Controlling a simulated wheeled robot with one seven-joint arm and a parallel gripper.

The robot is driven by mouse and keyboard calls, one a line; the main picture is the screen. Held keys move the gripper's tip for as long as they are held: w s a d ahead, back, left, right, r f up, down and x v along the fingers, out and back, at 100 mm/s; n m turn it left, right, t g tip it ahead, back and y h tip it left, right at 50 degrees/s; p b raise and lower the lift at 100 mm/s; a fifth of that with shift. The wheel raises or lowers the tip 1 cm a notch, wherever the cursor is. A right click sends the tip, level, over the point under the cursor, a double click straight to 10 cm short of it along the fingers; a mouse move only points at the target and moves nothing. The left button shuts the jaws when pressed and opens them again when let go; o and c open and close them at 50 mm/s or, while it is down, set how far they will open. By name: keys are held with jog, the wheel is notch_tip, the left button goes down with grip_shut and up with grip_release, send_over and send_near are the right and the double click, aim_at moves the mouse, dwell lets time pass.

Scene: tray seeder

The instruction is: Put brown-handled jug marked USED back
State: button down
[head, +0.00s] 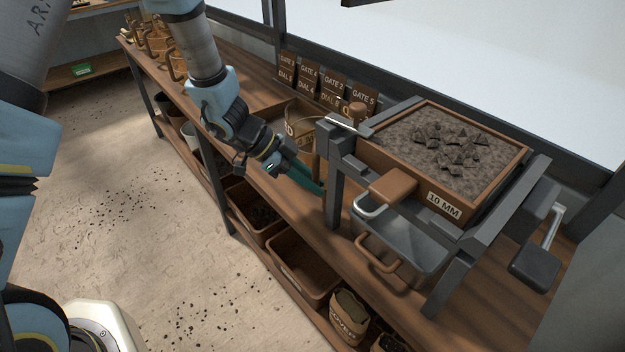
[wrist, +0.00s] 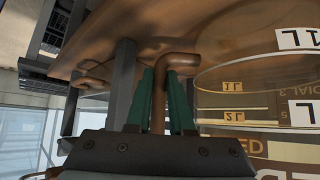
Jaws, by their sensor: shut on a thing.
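My gripper (head: 312,186) is at the bench, just left of the sieve frame's near leg. Its green fingers are shut on the brown handle (wrist: 172,62) of a clear jug (head: 304,130). The wrist view shows the handle between the fingers (wrist: 160,100), with the jug's clear wall, litre marks and a label ending in "ED" (wrist: 245,146) on the right. In the head view my gripper and the frame hide much of the jug. I cannot tell whether its base touches the bench.
The sieve frame (head: 335,180) holds a soil-filled tray marked 10 MM (head: 445,206), with a metal bin (head: 420,245) below. Gate and dial signs (head: 328,90) stand behind. Several brown-handled jugs (head: 160,42) stand at the bench's far left. Crates (head: 300,265) fill the lower shelf; the left floor is open.

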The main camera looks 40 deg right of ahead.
jog(key=c, duration=0.8)
grip_release()
jog(key=shift+w+r, duration=0.1)
